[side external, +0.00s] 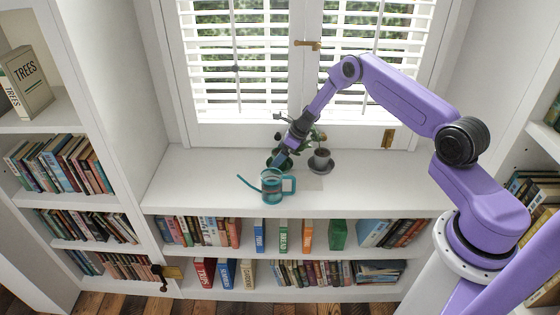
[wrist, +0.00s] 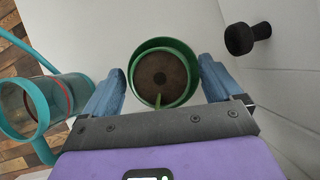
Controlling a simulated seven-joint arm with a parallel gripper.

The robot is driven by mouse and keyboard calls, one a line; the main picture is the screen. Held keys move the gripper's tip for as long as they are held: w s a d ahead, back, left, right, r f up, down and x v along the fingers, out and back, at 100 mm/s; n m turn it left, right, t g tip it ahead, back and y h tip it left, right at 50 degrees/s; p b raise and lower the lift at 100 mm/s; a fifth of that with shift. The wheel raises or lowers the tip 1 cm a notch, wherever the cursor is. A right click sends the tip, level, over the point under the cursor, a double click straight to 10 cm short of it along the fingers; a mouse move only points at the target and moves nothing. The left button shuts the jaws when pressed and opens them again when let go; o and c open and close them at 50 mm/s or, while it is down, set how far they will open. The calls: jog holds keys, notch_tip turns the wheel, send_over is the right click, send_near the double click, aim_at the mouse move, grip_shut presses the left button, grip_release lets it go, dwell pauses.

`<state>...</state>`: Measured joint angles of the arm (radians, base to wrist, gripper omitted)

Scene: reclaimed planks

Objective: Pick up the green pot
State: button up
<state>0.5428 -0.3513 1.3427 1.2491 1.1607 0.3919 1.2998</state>
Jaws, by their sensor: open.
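The green pot (wrist: 140,59) is round, with dark soil and a short green stem, and shows from above in the wrist view. In the side view the green pot (side external: 270,162) is on the white window shelf, partly hidden by my gripper (side external: 282,160). My gripper (wrist: 161,76) is open, with one blue finger on each side of the pot in the wrist view. I cannot tell how far the fingertips reach down beside it.
A clear and teal watering can (side external: 272,190) stands close in front of the pot, and is at the left in the wrist view (wrist: 52,98). A grey pot (side external: 321,160) on a dark saucer stands to the right. The shelf (side external: 390,190) is clear farther right.

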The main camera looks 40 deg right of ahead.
jog(key=shift+w+a+f, duration=0.15)
jog(key=shift+w+f, duration=0.05)
jog(key=shift+f, duration=0.2)
jog(key=c, duration=1.4)
jog(key=shift+c, duration=0.2)
jog(key=shift+r, duration=0.1)
